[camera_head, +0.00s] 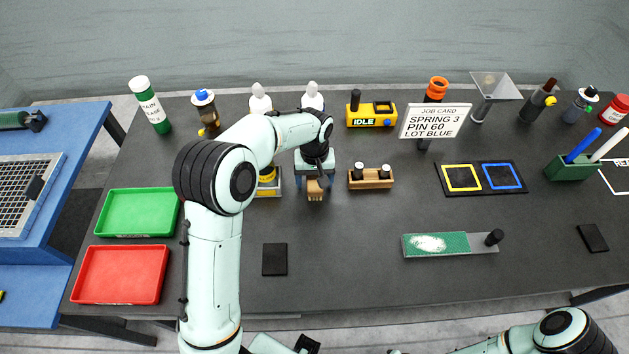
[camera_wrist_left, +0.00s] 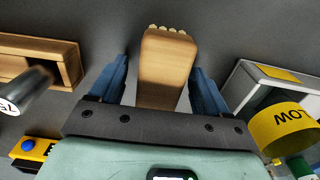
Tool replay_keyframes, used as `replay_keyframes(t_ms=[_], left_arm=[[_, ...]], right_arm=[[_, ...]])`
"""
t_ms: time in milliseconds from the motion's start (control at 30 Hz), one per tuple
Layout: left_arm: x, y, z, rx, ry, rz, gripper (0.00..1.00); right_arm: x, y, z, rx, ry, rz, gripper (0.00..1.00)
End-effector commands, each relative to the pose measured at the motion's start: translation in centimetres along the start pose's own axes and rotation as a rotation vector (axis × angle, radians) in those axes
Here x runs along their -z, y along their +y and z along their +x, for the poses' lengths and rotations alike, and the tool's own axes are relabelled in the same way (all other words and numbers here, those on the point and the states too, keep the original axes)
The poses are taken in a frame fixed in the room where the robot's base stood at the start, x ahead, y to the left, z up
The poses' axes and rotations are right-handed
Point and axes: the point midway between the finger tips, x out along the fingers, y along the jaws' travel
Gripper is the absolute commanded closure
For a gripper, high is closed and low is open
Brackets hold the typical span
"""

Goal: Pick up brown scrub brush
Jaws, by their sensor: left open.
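The brown scrub brush (camera_head: 316,191) is on the dark table, partly hidden under my left gripper (camera_head: 315,184) in the head view. In the left wrist view the brush (camera_wrist_left: 166,68) shows as a tan wooden block with pale bristle tufts at its far end. The two blue fingers of my left gripper (camera_wrist_left: 160,78) stand open on either side of it. A gap shows between the block and each finger. The near end of the brush is hidden by the gripper body.
A yellow-banded container (camera_wrist_left: 280,127) in a grey stand is close on the other side. White-capped bottles (camera_head: 312,97) stand behind. Green (camera_head: 110,226) and red (camera_head: 90,275) trays lie left. The front middle is mostly clear.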

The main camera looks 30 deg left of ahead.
Motion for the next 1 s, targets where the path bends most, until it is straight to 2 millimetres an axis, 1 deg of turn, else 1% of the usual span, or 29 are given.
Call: replay_keyframes(t_ms=[33,67,100,167,200,233,533,667,767,867,1000], left_arm=[[0.0,0.0,0.0,0.000,0.000,0.000,0.23],[0.0,0.0,0.0,0.000,0.000,0.000,0.27],[0.0,0.0,0.0,0.000,0.000,0.000,0.40],[0.0,0.0,-0.1,0.000,0.000,0.000,0.59],[0.0,0.0,-0.1,0.000,0.000,0.000,0.72],[0.0,0.0,-0.1,0.000,0.000,0.000,0.82],[0.0,0.0,-0.3,-0.001,0.001,0.000,0.82],[0.1,0.1,-1.6,-0.002,0.003,0.000,0.82],[0.1,0.1,-3.6,-0.004,0.006,0.000,0.82],[0.2,0.1,-6.3,-0.005,0.008,0.000,0.82],[0.2,0.1,-10.6,-0.005,0.008,0.000,0.82]], right_arm=[[0.0,0.0,0.0,0.000,0.000,0.000,0.57],[0.0,0.0,0.0,0.000,0.000,0.000,0.57],[0.0,0.0,0.0,0.000,0.000,0.000,0.57],[0.0,0.0,0.0,0.000,0.000,0.000,0.57],[0.0,0.0,0.0,0.000,0.000,0.000,0.57],[0.0,0.0,0.0,0.000,0.000,0.000,0.57],[0.0,0.0,0.0,0.000,0.000,0.000,0.57],[0.1,-0.1,-0.2,0.000,0.001,0.000,0.57],[0.2,-0.2,-0.4,0.001,0.003,-0.001,0.57],[0.4,-0.4,-0.8,0.002,0.005,-0.002,0.57],[0.7,-0.8,-1.5,0.004,0.011,-0.004,0.57]])
